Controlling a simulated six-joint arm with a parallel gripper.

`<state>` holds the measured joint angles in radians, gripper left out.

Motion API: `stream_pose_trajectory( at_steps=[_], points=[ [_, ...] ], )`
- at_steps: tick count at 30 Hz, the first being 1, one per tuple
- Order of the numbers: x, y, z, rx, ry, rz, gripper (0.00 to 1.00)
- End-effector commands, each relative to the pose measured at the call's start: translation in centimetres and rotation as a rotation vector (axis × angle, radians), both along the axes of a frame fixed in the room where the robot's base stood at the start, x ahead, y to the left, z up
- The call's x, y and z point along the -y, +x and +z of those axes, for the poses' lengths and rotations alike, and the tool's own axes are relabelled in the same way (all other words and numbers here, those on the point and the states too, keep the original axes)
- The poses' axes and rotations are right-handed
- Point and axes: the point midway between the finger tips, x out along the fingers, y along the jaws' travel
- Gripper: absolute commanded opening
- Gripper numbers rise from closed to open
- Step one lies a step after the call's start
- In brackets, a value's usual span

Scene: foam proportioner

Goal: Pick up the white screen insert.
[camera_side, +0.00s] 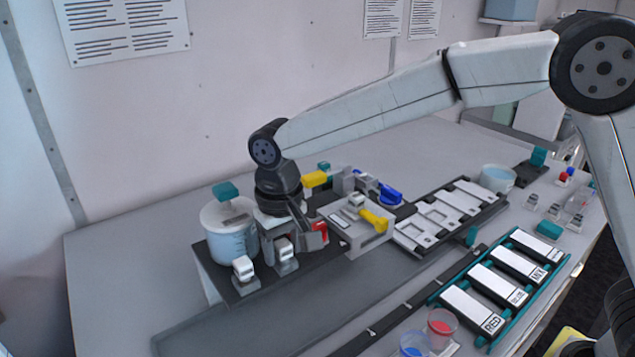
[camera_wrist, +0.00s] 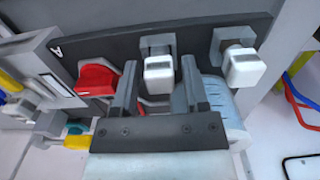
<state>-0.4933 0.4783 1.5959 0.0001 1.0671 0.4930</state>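Two white blocks stand on grey holders at the front of a dark base plate. In the wrist view one white block (camera_wrist: 158,75) is between my fingers, and the other white block (camera_wrist: 242,68) is to the right. The side view also shows them, one near my fingers (camera_side: 284,250) and one further left (camera_side: 243,268). I cannot tell which is the screen insert. My gripper (camera_wrist: 159,66) is open, with a visible gap on each side of the block between its fingers. In the side view my gripper (camera_side: 298,230) points down beside the blocks.
A red part (camera_wrist: 97,79) is just left of my fingers, close to them. A clear tank (camera_side: 228,243) with blue liquid stands behind the blocks. A grey fixture with a yellow handle (camera_side: 374,221) is to the right. Labelled trays (camera_side: 495,280) and cups (camera_side: 441,326) are at the front right.

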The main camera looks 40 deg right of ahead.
Motion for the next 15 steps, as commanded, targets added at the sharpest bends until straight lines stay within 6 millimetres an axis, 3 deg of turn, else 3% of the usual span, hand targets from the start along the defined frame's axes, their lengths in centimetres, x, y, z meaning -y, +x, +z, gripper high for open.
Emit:
stream_pose_trajectory(
  at_steps=[1,3,5,15],
  points=[
    [0.00,0.00,0.01,0.000,0.000,0.000,0.38],
    [0.00,0.00,0.02,0.000,0.000,0.000,0.16],
    [0.00,0.01,0.02,0.000,0.000,0.000,0.00],
    [0.00,0.01,0.09,0.001,0.000,0.000,0.00]
  ],
)
